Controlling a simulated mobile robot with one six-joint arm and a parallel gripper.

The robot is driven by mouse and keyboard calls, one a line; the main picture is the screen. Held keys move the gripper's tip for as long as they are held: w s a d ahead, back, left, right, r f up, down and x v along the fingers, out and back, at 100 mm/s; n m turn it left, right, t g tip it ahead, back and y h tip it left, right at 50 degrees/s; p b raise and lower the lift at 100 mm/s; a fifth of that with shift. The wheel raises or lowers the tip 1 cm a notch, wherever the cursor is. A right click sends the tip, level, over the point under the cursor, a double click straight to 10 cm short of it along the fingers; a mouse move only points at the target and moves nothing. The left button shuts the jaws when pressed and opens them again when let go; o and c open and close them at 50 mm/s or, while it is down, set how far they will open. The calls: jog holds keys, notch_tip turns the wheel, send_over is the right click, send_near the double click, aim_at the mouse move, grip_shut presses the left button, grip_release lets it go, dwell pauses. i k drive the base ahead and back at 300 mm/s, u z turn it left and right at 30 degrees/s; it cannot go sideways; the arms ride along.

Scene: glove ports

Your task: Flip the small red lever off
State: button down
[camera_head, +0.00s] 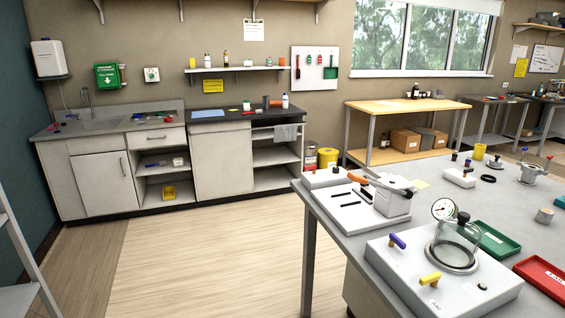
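A small red-tipped part (549,157) sits on a metal device (533,174) at the far right of the grey table, beside a blue-tipped part (522,151). A small white box (460,179) to its left has small dark and reddish parts on top. I cannot tell which of these is the small red lever, or its position. In front, a white unit (420,275) carries a blue-purple lever (397,241), a yellow lever (430,279), a gauge (444,209) and a clear dome. My gripper is not in view.
The grey table (335,222) also holds a white press-like device (390,199) with an orange handle, a green tray (495,238) and a red tray (545,275). Open wooden floor (210,255) lies left of it. Cabinets with a sink (92,122) line the back wall.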

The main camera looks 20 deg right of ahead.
aim_at(313, 168)
jog(key=u, duration=0.5)
jog(key=i, duration=1.45)
jog(key=u, duration=0.4)
